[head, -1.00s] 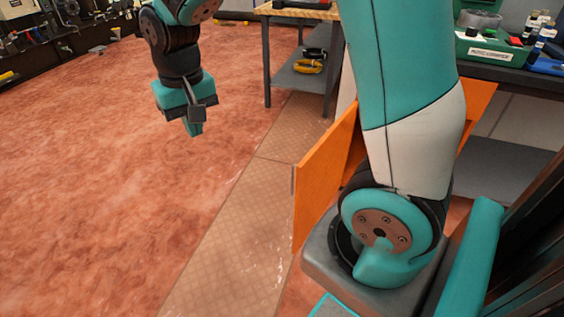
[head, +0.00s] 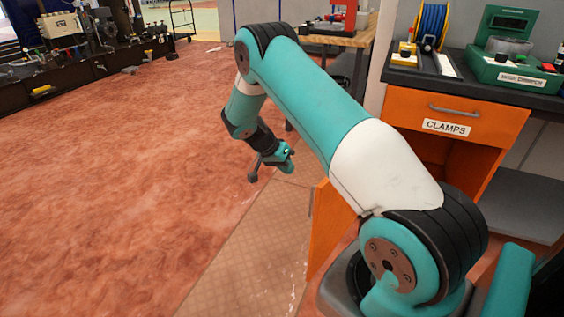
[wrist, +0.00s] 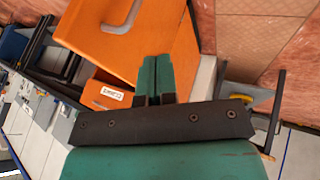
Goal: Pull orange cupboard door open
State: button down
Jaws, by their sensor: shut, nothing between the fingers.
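The orange cupboard door (head: 327,225) stands swung out from the cupboard in the head view, partly hidden behind my arm. The opening under the orange drawer (head: 470,118) labelled CLAMPS shows. In the wrist view the door (wrist: 165,30) fills the top middle, with its grey handle (wrist: 123,14) at the upper left. My gripper (head: 288,160) is left of the door in the head view. In the wrist view its fingers (wrist: 156,60) are together and empty, overlapping the door's lower edge in the picture. I cannot tell whether they touch it.
The dark worktop (head: 470,80) above the drawer carries a green box (head: 515,72) and a blue cable reel (head: 430,25). A wooden-topped table (head: 345,38) stands behind my arm. The reddish floor (head: 110,190) on the left is clear.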

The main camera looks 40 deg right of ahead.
jog(key=s+d+f, duration=0.3)
jog(key=s+f, duration=0.1)
jog(key=s, duration=0.1)
dwell(0.4)
